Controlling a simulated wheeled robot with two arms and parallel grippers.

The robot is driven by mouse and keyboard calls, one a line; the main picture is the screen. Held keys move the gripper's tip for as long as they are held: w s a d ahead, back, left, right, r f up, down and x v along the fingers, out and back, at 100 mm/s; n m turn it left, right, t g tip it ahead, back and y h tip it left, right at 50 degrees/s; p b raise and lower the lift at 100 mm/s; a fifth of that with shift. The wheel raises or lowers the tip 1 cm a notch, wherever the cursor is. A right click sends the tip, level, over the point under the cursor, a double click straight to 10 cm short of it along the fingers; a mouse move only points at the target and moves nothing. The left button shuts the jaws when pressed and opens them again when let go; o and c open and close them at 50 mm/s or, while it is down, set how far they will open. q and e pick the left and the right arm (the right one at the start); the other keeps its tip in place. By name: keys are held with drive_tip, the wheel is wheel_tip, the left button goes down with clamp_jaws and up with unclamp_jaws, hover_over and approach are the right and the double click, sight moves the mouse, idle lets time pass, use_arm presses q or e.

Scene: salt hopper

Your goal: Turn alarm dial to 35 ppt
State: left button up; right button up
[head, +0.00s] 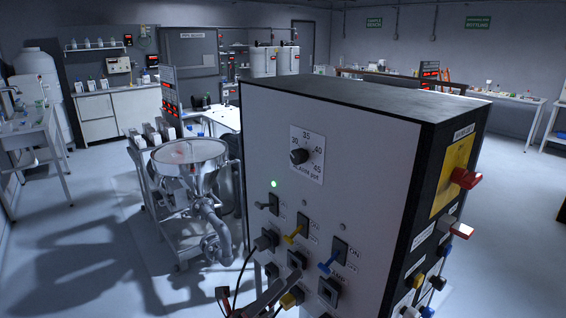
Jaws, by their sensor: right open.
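The alarm dial (299,156) is a dark round knob on a white plate marked 30, 35, 40, 45 and "ALARM ppt". It is high on the pale front of a large control cabinet (350,140). The knob's pointer is too small to read surely. My right gripper (252,294) is at the bottom edge of the view, in front of the cabinet's lower left, partly cut off. It is open and well below the dial, not touching it. My left gripper is not in view.
A red-handled switch (465,178) juts from the cabinet's right side. A steel hopper (190,158) stands left. The space before the dial is clear.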

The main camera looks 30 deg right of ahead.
drive_tip(key=w+d+r+m+t+y+b, duration=0.1)
drive_tip(key=w+d+r+m+t+y, duration=0.1)
drive_tip(key=w+r+y, duration=0.15)
drive_tip(key=m+t+y+b, duration=0.1)
drive_tip(key=t+y+b, duration=0.25)
drive_tip(key=t, duration=0.75)
approach(294, 158)
drive_tip(key=shift+y, duration=0.3)
drive_tip(key=d+p, duration=0.1)
drive_tip(key=d, duration=0.2)
drive_tip(key=d+p, duration=0.2)
drive_tip(key=d, duration=0.1)
drive_tip(key=d+p, duration=0.2)
drive_tip(key=d, duration=0.1)
drive_tip(key=shift+d+r, duration=0.15)
drive_tip(key=shift+r, duration=0.15)
drive_tip(key=shift+w, duration=0.1)
clamp_jaws()
